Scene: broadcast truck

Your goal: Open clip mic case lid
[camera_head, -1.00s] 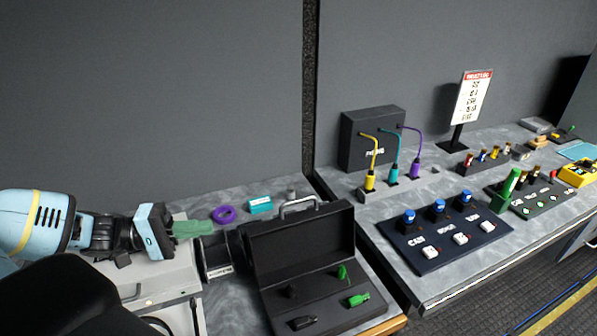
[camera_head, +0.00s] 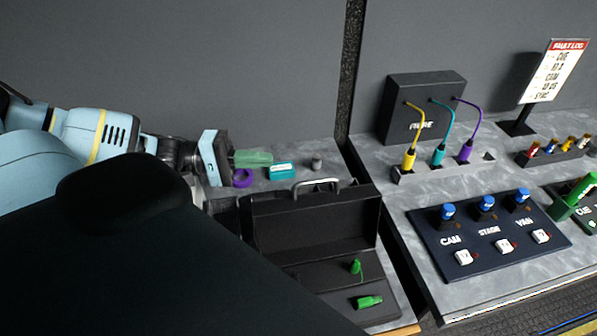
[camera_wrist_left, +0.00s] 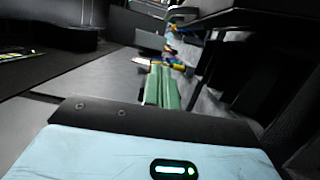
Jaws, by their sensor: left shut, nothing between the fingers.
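The black clip mic case (camera_head: 311,222) stands on the grey counter with its lid raised upright and a silver handle (camera_head: 316,184) on the lid's top edge. Inside are a small green piece (camera_head: 355,267) standing up and a green clip-like piece (camera_head: 369,302) lying flat. The case's front left part is hidden by a large dark shape in the foreground. My left gripper (camera_head: 264,158) is shut and empty, behind and left of the raised lid, apart from it. Its green fingers also show in the left wrist view (camera_wrist_left: 161,88). My right gripper is not in view.
A purple ring (camera_head: 242,178), a teal box (camera_head: 282,171) and a small grey cylinder (camera_head: 317,162) sit behind the case. On the right are a panel with blue knobs (camera_head: 488,236), a dark box with coloured cables (camera_head: 425,105) and a fault log sign (camera_head: 556,70).

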